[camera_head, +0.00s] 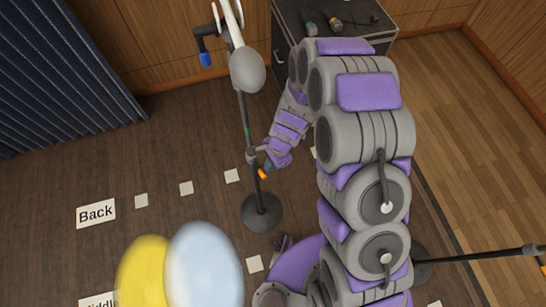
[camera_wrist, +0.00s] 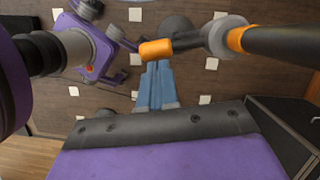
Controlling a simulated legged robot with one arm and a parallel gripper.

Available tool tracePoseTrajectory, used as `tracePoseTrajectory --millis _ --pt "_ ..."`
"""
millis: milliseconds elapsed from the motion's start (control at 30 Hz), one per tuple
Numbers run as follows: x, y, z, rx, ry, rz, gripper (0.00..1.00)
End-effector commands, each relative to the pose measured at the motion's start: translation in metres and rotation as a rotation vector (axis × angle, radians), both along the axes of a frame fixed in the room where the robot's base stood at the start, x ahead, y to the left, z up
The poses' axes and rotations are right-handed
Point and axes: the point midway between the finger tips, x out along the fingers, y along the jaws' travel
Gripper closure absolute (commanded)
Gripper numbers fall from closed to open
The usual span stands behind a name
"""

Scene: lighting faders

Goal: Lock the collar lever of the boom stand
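The boom stand (camera_head: 247,120) rises from a round dark base (camera_head: 262,212) in the head view. Its collar (camera_head: 253,156) sits partway up the pole, and the orange-tipped lever (camera_head: 262,175) sticks out low beside it. In the wrist view the lever's dark arm and orange tip (camera_wrist: 156,50) extend left from the grey collar (camera_wrist: 226,37), which has an orange ring. My gripper (camera_wrist: 154,66) has its blue fingers side by side, closed together. Their tips are at the lever's orange end, which partly hides them. I cannot tell whether they touch it.
A dark cabinet (camera_head: 335,32) with small items on top stands behind my arm. Pale square markers and a "Back" label (camera_head: 96,213) lie on the floor. Blurred yellow and pale blue shapes (camera_head: 205,265) fill the lower foreground.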

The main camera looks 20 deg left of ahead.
Motion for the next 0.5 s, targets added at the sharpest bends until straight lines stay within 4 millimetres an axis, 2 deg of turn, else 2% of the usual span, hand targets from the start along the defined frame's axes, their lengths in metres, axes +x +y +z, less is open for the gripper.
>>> tracePoseTrajectory --millis 200,500 --pt "-0.012 0.005 0.002 0.002 0.002 -0.143 1.0" --pt "-0.018 0.008 0.001 0.002 0.0 -0.143 1.0"
